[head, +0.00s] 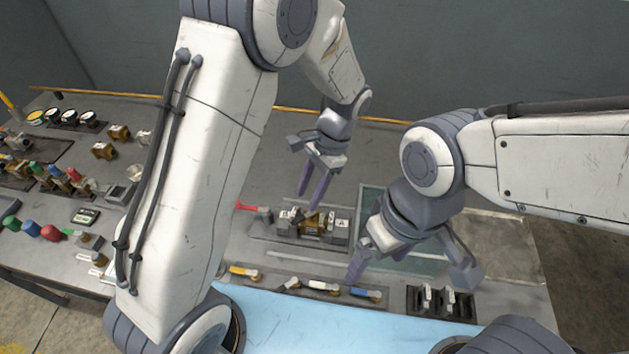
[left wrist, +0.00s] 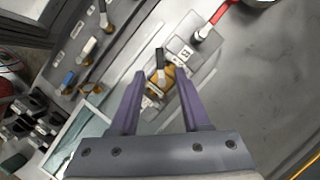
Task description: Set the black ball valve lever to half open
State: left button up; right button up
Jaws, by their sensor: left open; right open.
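The black lever (left wrist: 160,60) sits on a brass ball valve (left wrist: 168,86) in the left wrist view, pointing up in that picture, away from my gripper's palm. In the head view the brass valve (head: 317,224) is on a dark plate in the middle of the bench; the black lever is hard to make out there. My left gripper (head: 311,194) is open and points down just above the valve. Its purple fingers (left wrist: 158,88) appear on either side of the valve, with nothing between them gripped. My right gripper (head: 412,265) is open and empty, to the right of the valve.
A red lever (head: 250,207) lies just left of the valve. Yellow (head: 241,271), white (head: 322,286) and blue (head: 366,293) levers line the front edge. Two switches (head: 440,298) stand front right. My left arm hides part of the bench; several knobs and gauges crowd its left end.

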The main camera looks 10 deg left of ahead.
pick_arm(q)
jog(key=v, duration=0.4)
jog(key=shift+r, duration=0.3)
pick_arm(e)
jog(key=shift+f, duration=0.3)
